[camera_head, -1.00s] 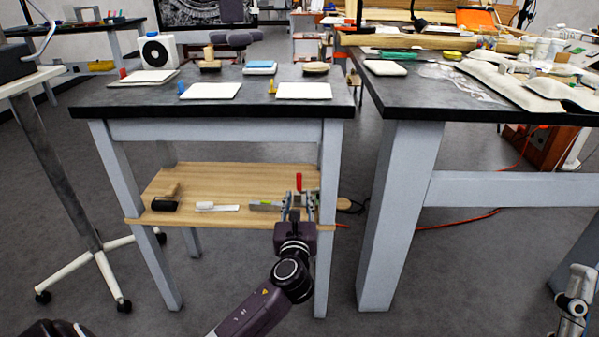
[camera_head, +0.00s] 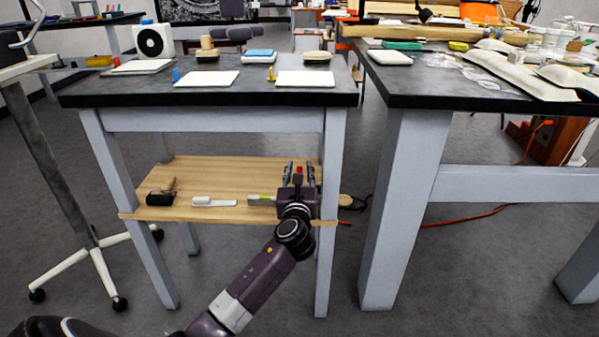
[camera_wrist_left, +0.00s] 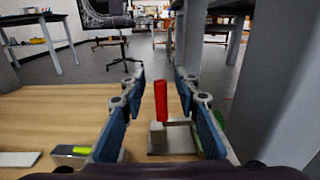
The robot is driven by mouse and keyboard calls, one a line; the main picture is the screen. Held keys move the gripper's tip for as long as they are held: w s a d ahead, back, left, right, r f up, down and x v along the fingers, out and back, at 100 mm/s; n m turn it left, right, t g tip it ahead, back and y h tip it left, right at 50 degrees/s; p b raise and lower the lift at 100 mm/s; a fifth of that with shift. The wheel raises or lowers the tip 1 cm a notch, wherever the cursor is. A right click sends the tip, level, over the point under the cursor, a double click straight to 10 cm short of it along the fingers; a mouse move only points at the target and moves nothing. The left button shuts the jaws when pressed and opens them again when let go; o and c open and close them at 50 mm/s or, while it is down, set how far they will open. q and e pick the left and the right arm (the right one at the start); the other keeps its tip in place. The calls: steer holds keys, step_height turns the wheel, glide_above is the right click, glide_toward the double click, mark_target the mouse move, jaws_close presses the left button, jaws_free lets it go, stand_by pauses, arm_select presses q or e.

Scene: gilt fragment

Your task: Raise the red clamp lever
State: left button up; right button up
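The red clamp lever (camera_wrist_left: 161,101) stands upright in the left wrist view, on a grey metal clamp base (camera_wrist_left: 172,139) that rests on the wooden shelf. My left gripper (camera_wrist_left: 160,79) is open, with one blue-padded finger on each side of the lever. Gaps show between the lever and both fingers, so it is not gripped. In the head view my left gripper (camera_head: 299,172) is over the right end of the shelf, with the lever's red tip (camera_head: 299,169) between its fingers. The gripper body hides most of the clamp there. My right gripper is not in view.
The low wooden shelf (camera_head: 225,178) also holds a black-headed mallet (camera_head: 161,198), a white-handled tool (camera_head: 213,202) and a metal piece with a yellow-green mark (camera_head: 262,199). A table leg (camera_head: 332,190) stands close to the right of my gripper. The dark tabletop (camera_head: 140,93) is above.

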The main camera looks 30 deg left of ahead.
arm_select(q)
steer(key=shift+w+a, duration=0.2)
steer(key=shift+w, duration=0.15)
steer(key=shift+c, duration=0.4)
jaws_close()
